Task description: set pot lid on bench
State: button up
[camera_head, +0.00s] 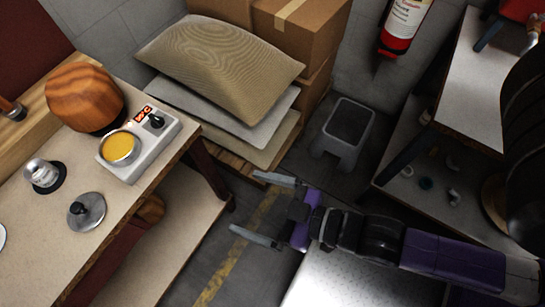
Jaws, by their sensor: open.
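The pot lid (95,216), a round grey metal disc with a black knob, lies flat on the bench (55,260) at the left. An open pot (119,147) with yellow contents sits on a white hot plate (158,133) behind the lid. My gripper (247,203) is open and empty, with its two fingers spread and pointing left. It is right of the bench and apart from the lid, over the floor in the picture.
A wooden hat block (85,95) and a small metal container (40,172) stand on the bench. Stacked sacks (220,55) and cardboard boxes (305,30) are behind. A grey step stool (345,130) and another table (470,85) stand right.

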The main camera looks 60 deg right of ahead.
jog(key=s+d+r+m+h, duration=0.1)
jog(key=s+d+r, duration=0.3)
jog(key=s, duration=0.5)
jog(key=shift+r+m+h, duration=0.3)
jog(key=shift+r+h, duration=0.3)
jog(key=shift+d+r, duration=0.1)
jog(key=shift+r+p, duration=0.3)
jog(key=shift+p, duration=0.1)
